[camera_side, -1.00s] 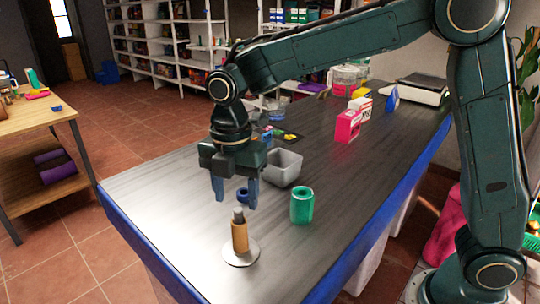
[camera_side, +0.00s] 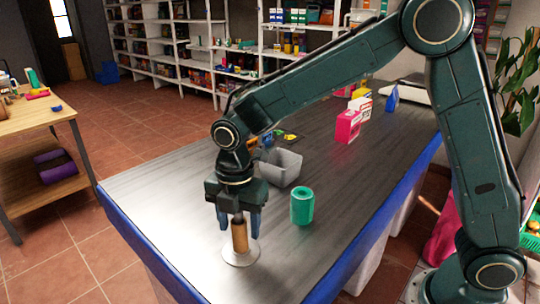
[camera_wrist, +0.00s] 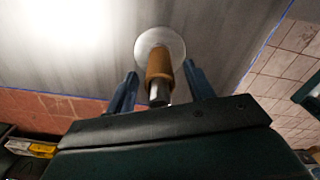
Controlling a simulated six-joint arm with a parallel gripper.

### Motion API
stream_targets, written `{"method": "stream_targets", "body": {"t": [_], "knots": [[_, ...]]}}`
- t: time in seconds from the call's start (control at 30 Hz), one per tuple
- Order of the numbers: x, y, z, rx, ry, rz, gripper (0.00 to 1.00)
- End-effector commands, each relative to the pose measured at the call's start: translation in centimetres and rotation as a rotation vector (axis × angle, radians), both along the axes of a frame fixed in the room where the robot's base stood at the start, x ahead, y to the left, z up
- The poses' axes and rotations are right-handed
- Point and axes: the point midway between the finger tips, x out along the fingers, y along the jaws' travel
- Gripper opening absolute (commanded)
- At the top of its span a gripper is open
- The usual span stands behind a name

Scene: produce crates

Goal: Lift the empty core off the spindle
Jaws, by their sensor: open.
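The empty core (camera_side: 239,238) is a brown cardboard tube standing upright on the spindle. The spindle's grey top (camera_wrist: 158,94) pokes out of the core, and its pale round base (camera_side: 241,256) rests on the table. In the wrist view the core (camera_wrist: 159,64) stands between the two blue fingers. My gripper (camera_side: 238,230) is open, pointing down, with a finger on either side of the core's upper part. In the wrist view (camera_wrist: 161,90) a gap shows on both sides, so the fingers look apart from the core.
A green roll (camera_side: 302,206) stands on the table to the right of the spindle. A grey bin (camera_side: 280,168) is behind my gripper. A pink box (camera_side: 348,126) stands farther back.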

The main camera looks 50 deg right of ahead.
Motion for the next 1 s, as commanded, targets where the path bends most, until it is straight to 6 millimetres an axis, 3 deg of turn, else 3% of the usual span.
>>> {"method": "stream_targets", "body": {"t": [0.2, 0.67, 0.7, 0.97, 1.0], "knots": [[-0.01, 0.01, -1.49, 0.0, 0.0, 0.0, 0.53], [0.02, 0.01, -1.48, 0.0, -0.001, 0.0, 0.53], [0.02, 0.01, -1.48, 0.0, -0.001, 0.0, 0.51], [0.02, 0.01, -1.47, 0.0, -0.001, 0.0, 0.0], [0.02, 0.01, -1.47, 0.0, -0.001, 0.0, 0.0]]}}
